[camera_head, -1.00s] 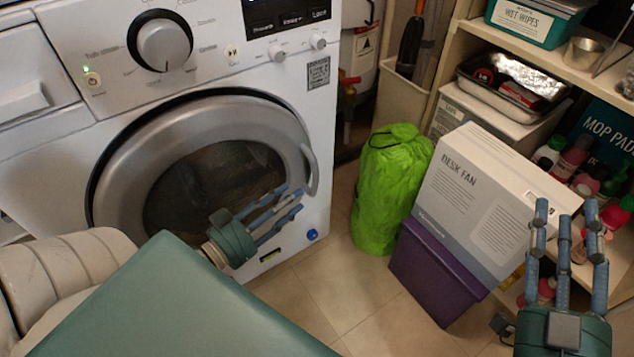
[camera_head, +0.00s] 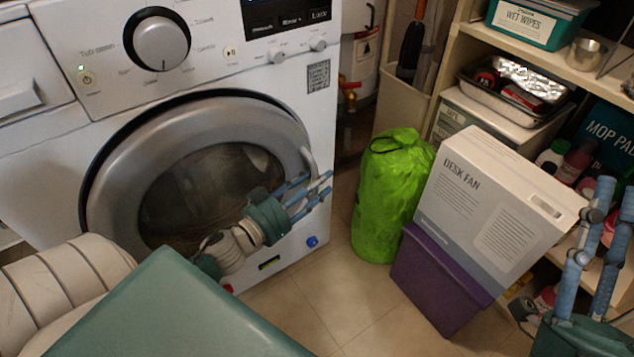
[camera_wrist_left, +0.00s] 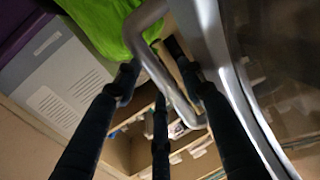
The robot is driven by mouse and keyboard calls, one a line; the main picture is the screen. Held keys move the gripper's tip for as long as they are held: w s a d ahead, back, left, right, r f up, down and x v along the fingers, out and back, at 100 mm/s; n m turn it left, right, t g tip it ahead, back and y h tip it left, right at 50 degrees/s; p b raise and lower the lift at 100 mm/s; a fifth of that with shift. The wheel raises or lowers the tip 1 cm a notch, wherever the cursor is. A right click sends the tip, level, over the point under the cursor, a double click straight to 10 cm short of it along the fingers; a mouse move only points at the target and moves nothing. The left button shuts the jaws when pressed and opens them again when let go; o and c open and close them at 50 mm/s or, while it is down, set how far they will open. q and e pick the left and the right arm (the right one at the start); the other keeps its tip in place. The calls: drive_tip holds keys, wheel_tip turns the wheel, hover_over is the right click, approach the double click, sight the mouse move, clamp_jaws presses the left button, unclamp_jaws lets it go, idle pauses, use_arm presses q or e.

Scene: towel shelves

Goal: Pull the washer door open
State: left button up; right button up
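The white washer (camera_head: 215,65) stands at the left with its round grey-rimmed door (camera_head: 130,165) shut against the front. The door's curved handle (camera_head: 309,158) is on the right side of the rim. In the left wrist view the silver handle (camera_wrist_left: 156,62) runs between my spread fingers, close to the tips. My left gripper (camera_head: 320,186) is open in front of the handle's lower part; whether it touches the handle cannot be told. My right gripper (camera_head: 615,195) is open and empty at the lower right, its fingers pointing up, partly cut off by the frame.
A green bag (camera_head: 385,205) stands right of the washer. A desk fan box (camera_head: 485,205) rests on a purple bin (camera_head: 435,277). Shelves (camera_head: 590,72) with supplies fill the right. Bare tiled floor (camera_head: 345,290) lies in front.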

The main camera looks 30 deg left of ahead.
use_arm(q)
clamp_jaws()
drive_tip(key=shift+d, duration=0.1)
